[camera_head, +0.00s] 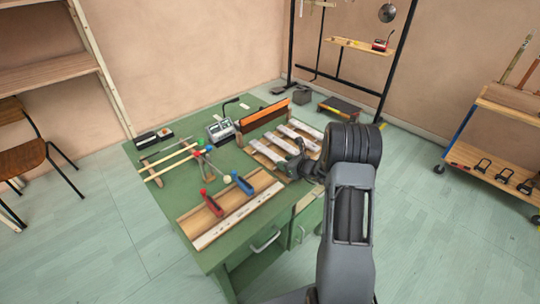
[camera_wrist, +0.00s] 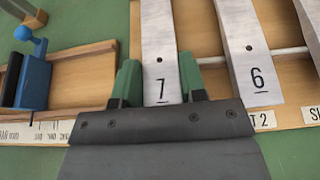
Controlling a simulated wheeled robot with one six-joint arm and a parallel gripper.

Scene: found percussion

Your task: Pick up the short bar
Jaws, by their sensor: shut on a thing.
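The bar marked 7 (camera_wrist: 160,45) is a flat silver-grey metal bar with a dark hole, in the middle of the wrist view. My gripper (camera_wrist: 160,83) has its green fingers on both long sides of this bar, near its numbered end, and is shut on it. The bar still lines up with the wooden rack (camera_wrist: 202,30); I cannot tell if it is clear of it. In the head view my gripper (camera_head: 294,167) is low at the rack's front right edge, and my arm hides part of the rack.
A bar marked 6 (camera_wrist: 250,55) lies close to the right. At left in the wrist view is a blue clamp-like tool (camera_wrist: 33,80) on a wooden board. The green workbench (camera_head: 232,255) also holds mallets, wooden strips and a grey device (camera_head: 221,131).

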